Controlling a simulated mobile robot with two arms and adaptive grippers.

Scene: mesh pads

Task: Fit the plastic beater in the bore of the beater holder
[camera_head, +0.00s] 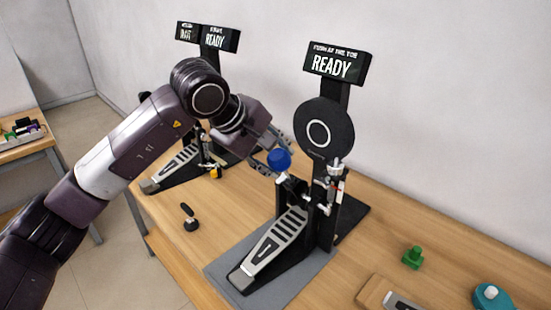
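A blue-headed beater (279,160), which looks like the plastic one, is between the fingers of my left gripper (276,148). The fingers seem closed around its head. It is directly above the front pedal's mechanism, where the beater holder (289,184) appears to be. The beater's shaft and the bore are too small or hidden, so I cannot tell whether they meet. The front pedal (270,245) stands on a grey mat (300,279), before a round black pad (324,146) with a white ring. My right gripper is not in view.
A "READY" sign (337,64) tops the front pad. A second pedal (174,167) stands behind my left arm. A small black-headed piece (188,216) sits on the wooden table (165,232). A green piece (413,257) and a teal round object (492,298) are at right.

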